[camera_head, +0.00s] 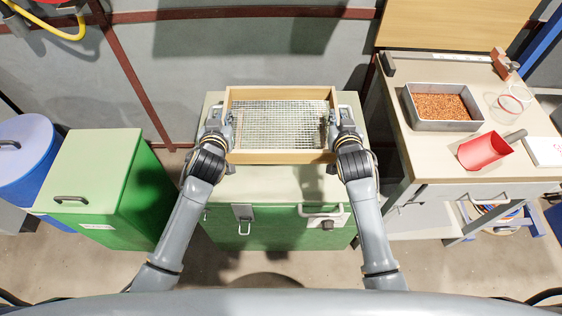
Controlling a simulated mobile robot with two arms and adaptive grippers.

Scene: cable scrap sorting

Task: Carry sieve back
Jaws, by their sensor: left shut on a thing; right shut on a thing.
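The sieve (280,157) is a rectangular wooden frame with a wire mesh (280,125) bottom. It is in the middle of the head view, over the beige top of a green cabinet. My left gripper (224,128) is shut on the sieve's left side, and my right gripper (337,127) is shut on its right side. The fingertips are partly hidden by the wrists. The mesh looks empty. I cannot tell whether the sieve touches the cabinet top or is held above it.
The green cabinet (270,183) has latches in front. A green bin (92,170) and a blue drum (27,150) stand left. The workbench (425,150) at right bears a metal tray (442,124) of copper-coloured granules, a red scoop (482,151) and a clear cup (507,106). A wall stands behind.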

